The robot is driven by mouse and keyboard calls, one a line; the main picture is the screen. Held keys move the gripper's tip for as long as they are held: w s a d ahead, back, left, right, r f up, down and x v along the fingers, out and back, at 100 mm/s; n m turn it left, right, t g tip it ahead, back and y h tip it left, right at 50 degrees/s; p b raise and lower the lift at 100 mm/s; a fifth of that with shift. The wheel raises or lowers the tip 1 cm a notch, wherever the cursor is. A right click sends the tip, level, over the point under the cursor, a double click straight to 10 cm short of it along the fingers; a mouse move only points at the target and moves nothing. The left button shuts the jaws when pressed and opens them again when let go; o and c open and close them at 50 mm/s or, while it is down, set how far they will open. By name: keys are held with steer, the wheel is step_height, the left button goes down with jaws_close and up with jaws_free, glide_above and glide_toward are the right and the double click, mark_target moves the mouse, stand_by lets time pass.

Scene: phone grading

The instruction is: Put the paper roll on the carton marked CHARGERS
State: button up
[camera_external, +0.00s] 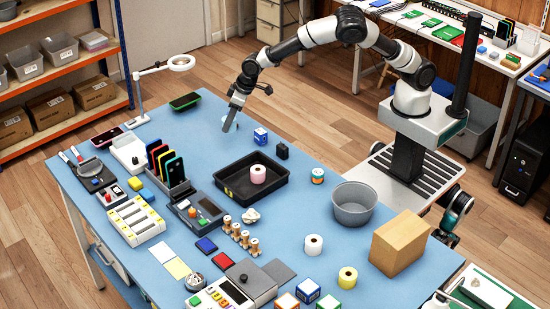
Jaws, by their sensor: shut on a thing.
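My gripper (230,121) points down near the far edge of the blue table, left of the blue-and-white box. It is shut on a small pale thing, mostly hidden by the fingers; I cannot tell what it is. A white roll (313,245) stands on the table left of a plain-looking brown carton (400,243). A pink roll (258,174) stands in the black tray, and a yellow-and-white roll (347,278) stands near the front. I can read no CHARGERS marking on any carton.
A grey bowl (353,204), the black tray (238,193) and a small orange-and-teal roll (317,176) stand mid-table. Phones in a rack (172,170) and a magnifier lamp (181,63) are at left. Brown cartons (95,92) sit on the shelf.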

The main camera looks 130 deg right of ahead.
steer(key=w+a+r+n+t+y+p, duration=0.1)
steer(key=w+a+r+n, duration=0.2)
steer(key=a, duration=1)
steer(key=w+a+r+n+y, duration=0.1)
steer(key=w+a+r+n, duration=0.2)
steer(key=a, duration=1)
steer(key=w+a+r+n+t+y+p, duration=0.15)
steer(key=w+a, duration=0.35)
steer(key=a, duration=0.9)
steer(key=s+a+r+n, duration=0.1)
steer(key=s+a+n, duration=0.1)
steer(key=a, duration=0.6)
steer(key=s+a+r+n, duration=0.1)
steer(key=s+a+n, duration=0.15)
steer(key=a, duration=0.65)
steer(key=n+g+y, duration=0.2)
steer(key=n, duration=0.3)
glide_above(403, 233)
steer(key=s+d, duration=0.1)
steer(key=f, duration=0.2)
steer(key=shift+s+f+p, duration=0.2)
steer(key=shift+f+p, duration=0.1)
steer(key=shift+p, duration=0.1)
steer(key=shift+t+y, duration=0.25)
steer(key=shift+f, duration=2.1)
steer(key=shift+b, duration=0.3)
